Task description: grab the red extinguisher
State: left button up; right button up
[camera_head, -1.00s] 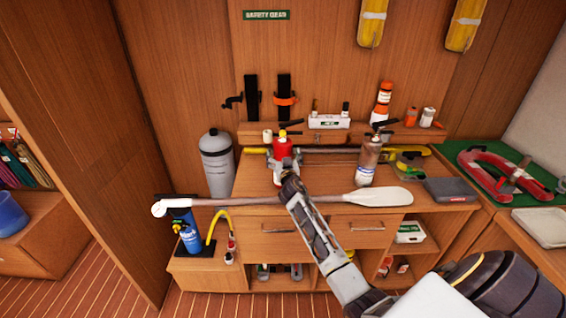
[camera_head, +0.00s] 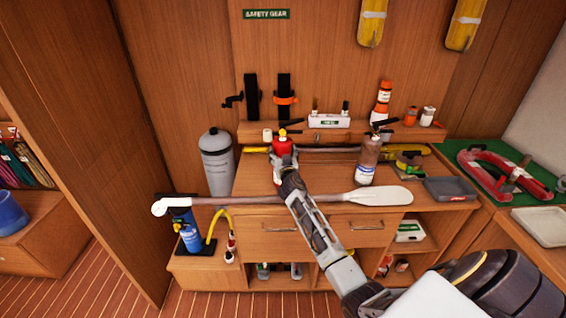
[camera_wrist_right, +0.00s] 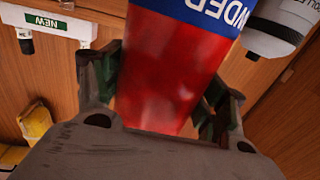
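The red extinguisher (camera_head: 282,147) stands on the wooden counter, its yellow top upright above my gripper. My right gripper (camera_head: 282,164) reaches it from the front and hides its lower body in the head view. In the right wrist view, the red body (camera_wrist_right: 160,75) with a blue, partly cut-off label fills the gap between the fingers. The fingers of the right gripper (camera_wrist_right: 165,100) lie along both sides of it and look closed on it. My left gripper is not in view.
A white-bladed paddle (camera_head: 378,196) lies across the counter's front, passing beneath my right arm. A brownish bottle with a black handle (camera_head: 368,160) stands to the right. A grey cylinder (camera_head: 217,163) is at the left. A ledge (camera_head: 300,135) with small items runs behind.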

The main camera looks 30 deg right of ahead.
aim_at(283, 127)
grip_shut()
jog(key=shift+w+r, duration=0.15)
jog(key=shift+r, duration=0.15)
jog(key=shift+r, duration=0.1)
jog(key=shift+d+r, duration=0.1)
jog(key=shift+r, duration=0.5)
jog(key=shift+r+p, duration=0.35)
jog(key=shift+r, duration=4)
